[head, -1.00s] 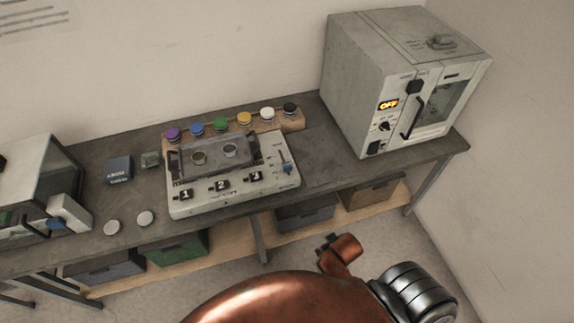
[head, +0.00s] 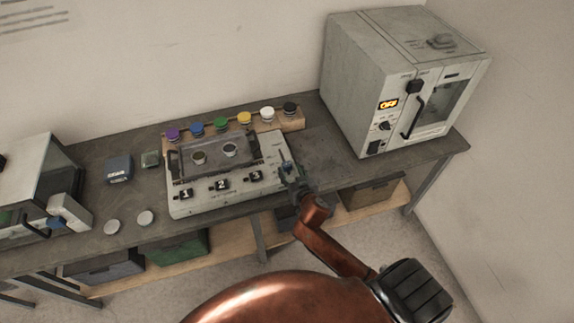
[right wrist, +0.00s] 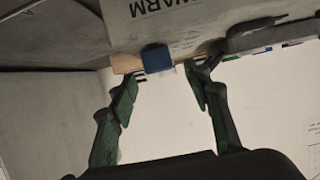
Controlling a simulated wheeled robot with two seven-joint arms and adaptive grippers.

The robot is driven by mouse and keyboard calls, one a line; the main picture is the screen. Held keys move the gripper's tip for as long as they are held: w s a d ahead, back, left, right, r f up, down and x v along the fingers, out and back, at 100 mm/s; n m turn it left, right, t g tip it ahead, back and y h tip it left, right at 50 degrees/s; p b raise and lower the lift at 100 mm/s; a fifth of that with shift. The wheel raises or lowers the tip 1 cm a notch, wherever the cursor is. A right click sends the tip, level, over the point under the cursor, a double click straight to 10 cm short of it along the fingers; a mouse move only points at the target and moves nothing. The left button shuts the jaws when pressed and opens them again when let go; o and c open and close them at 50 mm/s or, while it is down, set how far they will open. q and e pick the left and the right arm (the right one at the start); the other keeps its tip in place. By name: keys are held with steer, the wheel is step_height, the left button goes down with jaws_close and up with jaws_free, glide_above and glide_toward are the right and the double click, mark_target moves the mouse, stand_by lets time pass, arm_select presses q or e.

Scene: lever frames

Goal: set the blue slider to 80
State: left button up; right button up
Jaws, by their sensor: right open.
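The blue slider (head: 287,166) is a small blue knob at the right end of the light grey control panel (head: 238,205); my gripper partly hides it and its scale cannot be read. In the right wrist view the blue knob (right wrist: 157,58) lies between and just beyond my fingertips. My right gripper (head: 290,178) is at the panel's right end, right beside the slider. Its green-padded fingers (right wrist: 160,82) stand apart on either side of the knob, with nothing clearly held. My left gripper is not in view.
The panel carries numbered switches and a recessed tray (head: 214,157). Coloured knobs stand on a wooden strip (head: 290,123) behind it. A grey oven (head: 365,90) showing OFF stands to the right. Bare tabletop (head: 325,150) lies between panel and oven.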

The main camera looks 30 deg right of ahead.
mark_target(288, 165)
steer(key=x, duration=0.5)
steer(key=shift+c, duration=0.7)
jaws_close()
